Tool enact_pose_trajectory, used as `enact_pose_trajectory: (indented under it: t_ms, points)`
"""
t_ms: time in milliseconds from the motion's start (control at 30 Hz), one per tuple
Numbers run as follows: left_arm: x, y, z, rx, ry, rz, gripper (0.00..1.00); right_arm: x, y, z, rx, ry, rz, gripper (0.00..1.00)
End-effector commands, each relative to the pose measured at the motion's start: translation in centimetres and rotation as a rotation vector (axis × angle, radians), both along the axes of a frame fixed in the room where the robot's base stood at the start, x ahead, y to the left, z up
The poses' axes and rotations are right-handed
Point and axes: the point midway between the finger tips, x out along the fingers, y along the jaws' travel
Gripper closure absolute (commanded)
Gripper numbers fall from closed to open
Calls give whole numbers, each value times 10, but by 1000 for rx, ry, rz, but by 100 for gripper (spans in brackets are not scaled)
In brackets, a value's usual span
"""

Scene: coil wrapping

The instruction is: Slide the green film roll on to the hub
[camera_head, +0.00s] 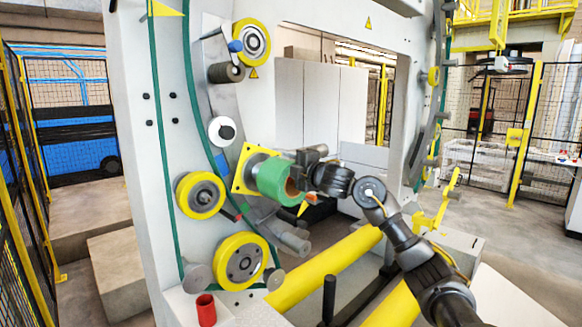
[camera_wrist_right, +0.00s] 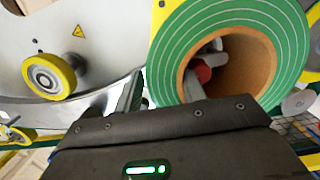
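The green film roll (camera_head: 273,180) lies sideways in front of the yellow square plate of the hub (camera_head: 242,169), its near end facing right. In the right wrist view the roll (camera_wrist_right: 168,62) shows its green wound face and brown cardboard core; a grey part with a red end (camera_wrist_right: 203,73) shows inside the core. My right gripper (camera_head: 299,172) is at the roll's near rim. One finger (camera_wrist_right: 131,95) lies along the outside of the roll, and the gripper seems shut on the roll's wall. The other finger is mostly hidden. How far the roll sits over the hub is hidden. My left gripper is out of view.
Yellow-rimmed wheels (camera_head: 201,195) and grey rollers are fixed on the white machine frame (camera_head: 150,200) around the hub. A red cup (camera_head: 206,310) stands below at the front. Yellow beams (camera_head: 325,268) run under my right arm.

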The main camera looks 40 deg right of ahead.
Motion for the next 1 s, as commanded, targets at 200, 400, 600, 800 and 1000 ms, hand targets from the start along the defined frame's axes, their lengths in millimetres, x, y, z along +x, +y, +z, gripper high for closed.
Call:
enact_pose_trajectory:
  t_ms: [200, 400, 600, 800, 1000]
  points:
    - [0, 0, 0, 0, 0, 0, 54, 1, 1, -4, -4, 9, 3, 46]
    - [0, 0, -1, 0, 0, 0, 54, 1, 2, -8, -4, 15, 4, 46]
    - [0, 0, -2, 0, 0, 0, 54, 1, 3, -13, -7, 25, 5, 46]
    - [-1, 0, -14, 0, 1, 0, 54, -23, 3, -14, -10, 18, 3, 46]
    - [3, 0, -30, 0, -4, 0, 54, -65, 2, -11, -10, 13, -4, 46]
